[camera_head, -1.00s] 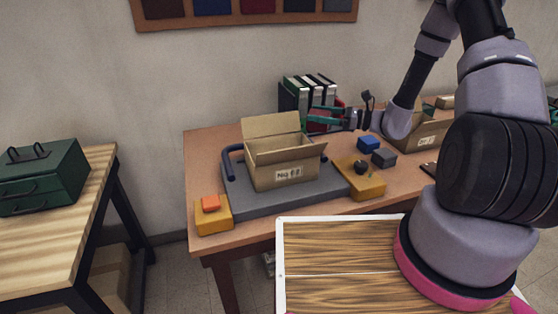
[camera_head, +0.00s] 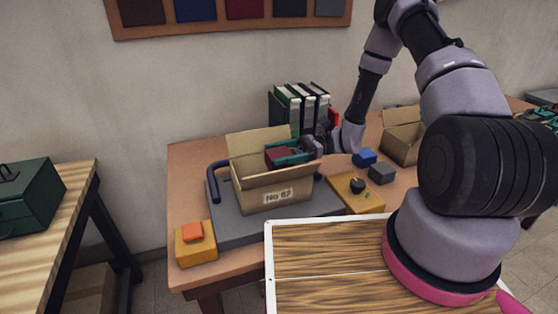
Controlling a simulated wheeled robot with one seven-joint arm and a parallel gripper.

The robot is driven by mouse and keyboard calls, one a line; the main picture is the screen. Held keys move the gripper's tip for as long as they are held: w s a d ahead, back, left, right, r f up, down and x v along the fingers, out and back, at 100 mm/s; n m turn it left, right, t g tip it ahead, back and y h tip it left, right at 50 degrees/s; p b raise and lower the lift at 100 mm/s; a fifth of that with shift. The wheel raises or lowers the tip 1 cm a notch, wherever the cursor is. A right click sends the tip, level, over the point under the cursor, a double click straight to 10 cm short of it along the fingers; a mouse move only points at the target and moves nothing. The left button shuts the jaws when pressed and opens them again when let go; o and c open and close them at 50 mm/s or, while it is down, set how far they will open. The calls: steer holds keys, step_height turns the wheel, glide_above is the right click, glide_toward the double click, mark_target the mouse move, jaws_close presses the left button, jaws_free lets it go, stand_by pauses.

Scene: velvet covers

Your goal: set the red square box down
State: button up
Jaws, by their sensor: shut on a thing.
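The red square box (camera_head: 278,152) is dark red and sits between the teal fingers of my gripper (camera_head: 287,155). My gripper is shut on it and reaches in from the right, at the mouth of the open cardboard carton (camera_head: 268,196) labelled "NG 67". The red box is at about the height of the carton's rim, and its lower part is hidden by the fingers and the front flap. I cannot tell whether it touches the carton's inside. The carton stands upright on a grey platform (camera_head: 226,228) with a dark blue handle.
A yellow block with an orange button (camera_head: 194,233) is at the front left. A yellow box with a black knob (camera_head: 356,187), a blue block (camera_head: 364,158) and a grey block (camera_head: 381,173) lie to the right. Binders (camera_head: 302,108) stand behind; another carton (camera_head: 401,139) is farther right.

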mark_target(268, 166)
steer(key=shift+f, duration=1.1)
steer(key=shift+s+d+f, duration=0.1)
steer(key=shift+f, duration=0.5)
steer(key=o, duration=1.2)
steer(key=shift+f, duration=0.1)
steer(key=shift+o, duration=0.2)
steer(key=r+v, duration=0.2)
steer(key=v, duration=1)
steer(key=s+d+r+n+t+h, duration=0.2)
steer(key=s+r+n+t+h, duration=0.1)
steer(key=r, duration=0.9)
steer(key=s+d+r+n+t+h, duration=0.3)
steer(key=s+r+h, duration=0.4)
steer(key=r, duration=0.5)
steer(key=s+d+r+n+t+h, duration=0.3)
steer(key=s+r+n+t+h, duration=0.1)
steer(key=r, duration=0.8)
steer(key=shift+s+r+n+t+h, duration=0.3)
steer(key=shift+s+t+h, duration=0.4)
steer(key=shift+s+t, duration=0.4)
